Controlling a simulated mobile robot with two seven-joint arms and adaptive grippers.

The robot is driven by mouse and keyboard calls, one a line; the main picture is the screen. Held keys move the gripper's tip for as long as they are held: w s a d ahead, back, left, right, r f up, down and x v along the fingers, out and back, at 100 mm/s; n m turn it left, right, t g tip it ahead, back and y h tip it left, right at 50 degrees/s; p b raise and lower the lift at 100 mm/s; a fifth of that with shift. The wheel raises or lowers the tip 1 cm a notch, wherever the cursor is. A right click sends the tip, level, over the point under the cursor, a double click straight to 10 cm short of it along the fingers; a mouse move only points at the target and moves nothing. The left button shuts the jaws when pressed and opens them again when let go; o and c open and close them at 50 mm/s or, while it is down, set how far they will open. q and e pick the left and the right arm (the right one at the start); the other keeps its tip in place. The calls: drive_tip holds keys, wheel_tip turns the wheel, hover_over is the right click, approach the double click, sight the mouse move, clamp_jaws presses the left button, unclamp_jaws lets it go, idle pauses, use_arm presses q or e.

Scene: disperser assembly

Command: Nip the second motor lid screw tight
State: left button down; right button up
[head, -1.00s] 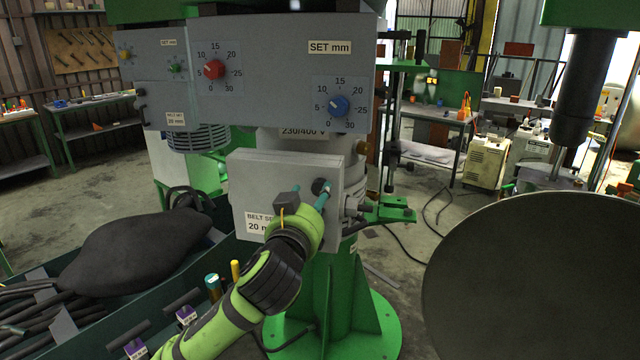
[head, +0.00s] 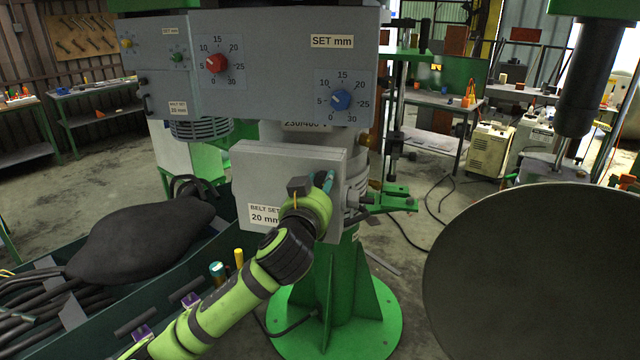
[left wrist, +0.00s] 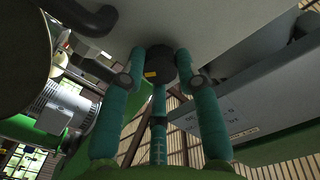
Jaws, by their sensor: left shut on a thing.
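The motor lid is a grey box-like cover (head: 275,170) with a "BELT SET 20 mm" label, on the front of the machine. My left gripper (head: 327,182) is at the right part of its front face, with teal fingers pointing at it. In the left wrist view, a dark round screw head (left wrist: 159,68) with a small yellow mark sits against the grey face. The three teal fingers of my left gripper (left wrist: 160,60) are closed around it. In the head view the screw is mostly hidden by the fingers and wrist. My right gripper is not in view.
A grey panel (head: 270,85) with red and blue dials overhangs the lid. A green bracket (head: 390,200) sticks out right of it. A dark green tray (head: 190,270) with a black bag (head: 140,238) lies at left. A large dark disc (head: 540,270) fills the right.

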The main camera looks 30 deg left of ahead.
use_arm(q)
drive_tip(key=shift+r, duration=0.35)
drive_tip(key=shift+m, duration=0.3)
drive_tip(key=m, duration=0.3)
drive_tip(key=shift+r+m, duration=0.15)
drive_tip(key=shift+m, duration=0.25)
drive_tip(key=m, duration=1.2)
drive_tip(key=shift+f+m, duration=0.25)
drive_tip(key=shift+m, duration=0.15)
drive_tip(key=m, duration=0.3)
drive_tip(key=shift+f, duration=0.1)
drive_tip(key=shift+f+m, duration=0.15)
drive_tip(key=shift+m, duration=0.65)
drive_tip(key=shift+d+f, duration=0.1)
drive_tip(key=shift+f, duration=0.05)
